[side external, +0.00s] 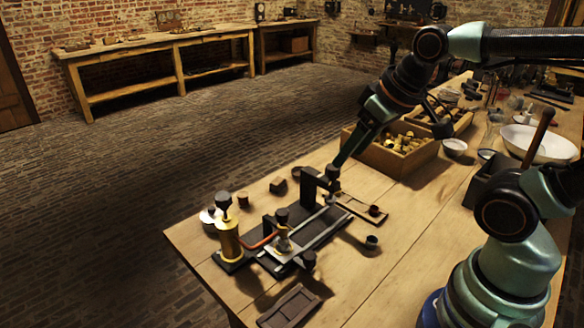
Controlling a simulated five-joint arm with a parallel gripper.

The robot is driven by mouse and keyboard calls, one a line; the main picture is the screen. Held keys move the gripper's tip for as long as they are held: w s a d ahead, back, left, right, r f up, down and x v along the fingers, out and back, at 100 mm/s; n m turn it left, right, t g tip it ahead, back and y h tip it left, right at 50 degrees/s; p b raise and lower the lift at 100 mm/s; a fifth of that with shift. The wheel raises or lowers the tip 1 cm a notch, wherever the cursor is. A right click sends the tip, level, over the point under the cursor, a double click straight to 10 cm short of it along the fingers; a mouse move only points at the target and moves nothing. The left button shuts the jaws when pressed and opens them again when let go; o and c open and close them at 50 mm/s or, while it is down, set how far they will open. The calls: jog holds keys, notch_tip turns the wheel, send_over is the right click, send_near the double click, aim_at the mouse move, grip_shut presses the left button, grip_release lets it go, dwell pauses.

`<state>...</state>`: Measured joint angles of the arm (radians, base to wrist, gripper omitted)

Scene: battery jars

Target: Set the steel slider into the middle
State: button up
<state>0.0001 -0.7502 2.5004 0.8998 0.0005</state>
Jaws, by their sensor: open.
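My gripper (332,190) points down at the far right end of a dark apparatus (300,238) on the wooden table. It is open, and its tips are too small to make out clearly. The apparatus has a long pale metal rail (312,219) along its base. A small metal piece with a dark knob, which looks like the steel slider (283,243), stands upright on the apparatus left of my gripper, apart from it. A brass cylinder (229,243) stands at the left end, joined by a copper-coloured tube (262,242). A black upright bracket (309,186) stands close to my gripper.
A wooden box (390,158) of small yellowish parts is behind my gripper. A small tray (362,208) and a dark cup (371,242) lie right of the apparatus. A flat dark tray (288,306) is near the front edge. Bare tabletop lies at the right front.

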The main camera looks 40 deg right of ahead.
jog(key=n+g, duration=0.2)
jog(key=g, duration=0.4)
send_over(310, 255)
notch_tip(310, 255, down, 8)
notch_tip(310, 255, down, 12)
jog(key=shift+f, duration=0.25)
grip_shut()
dwell(1.5)
